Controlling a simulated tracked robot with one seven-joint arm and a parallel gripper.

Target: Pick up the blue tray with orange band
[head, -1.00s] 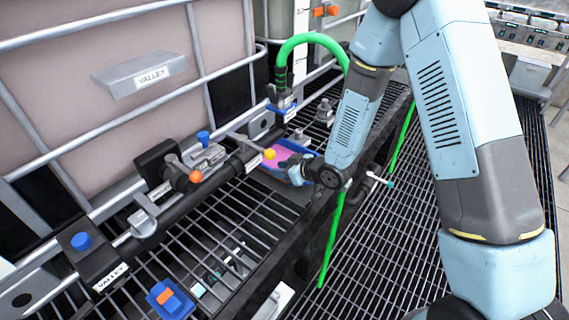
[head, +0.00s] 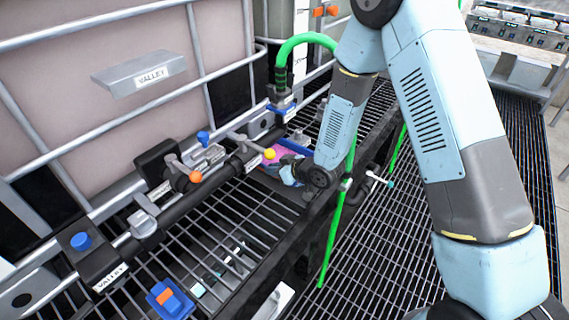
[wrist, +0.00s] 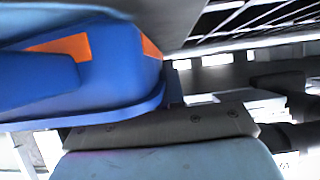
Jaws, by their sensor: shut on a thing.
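The blue tray with the orange band (wrist: 115,62) fills the upper left of the wrist view, close to the camera. I cannot tell whether the tray is clear of the shelf.
A green hose (head: 338,215) hangs beside my wrist. Another blue item with an orange block (head: 170,299) lies at the lower left. The grating (head: 215,225) between is mostly clear.

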